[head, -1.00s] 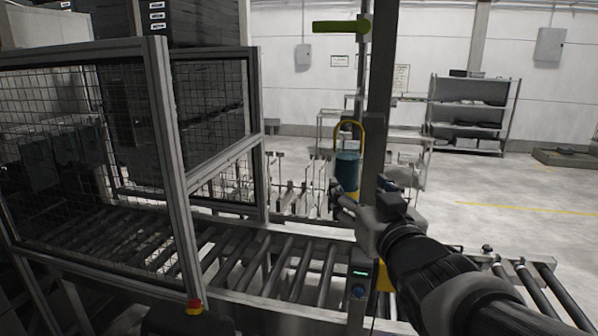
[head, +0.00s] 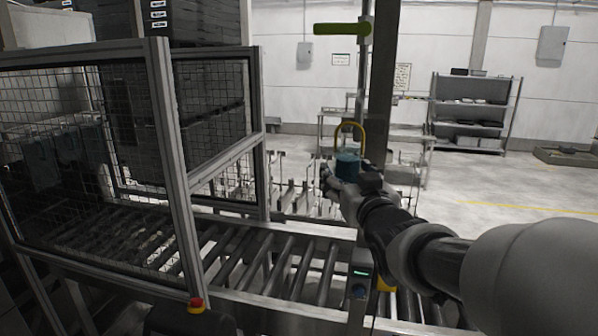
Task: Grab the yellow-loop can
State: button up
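The blue can (head: 347,160) with a tall yellow loop (head: 350,128) on top is upright in the head view, just left of a dark post. My gripper (head: 340,178) is at the can's lower body and hides most of it. One dark finger shows at the can's left side. The other finger is hidden, so I cannot tell whether the gripper has closed on the can. What bears the can from below is also hidden.
A dark upright post (head: 381,90) stands close right of the can, with a green bar (head: 336,29) above. A roller conveyor (head: 262,262) runs below. A mesh guard (head: 165,150) stands at left. Open floor lies right.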

jog(key=c, duration=1.2)
jog(key=shift+r, duration=0.15)
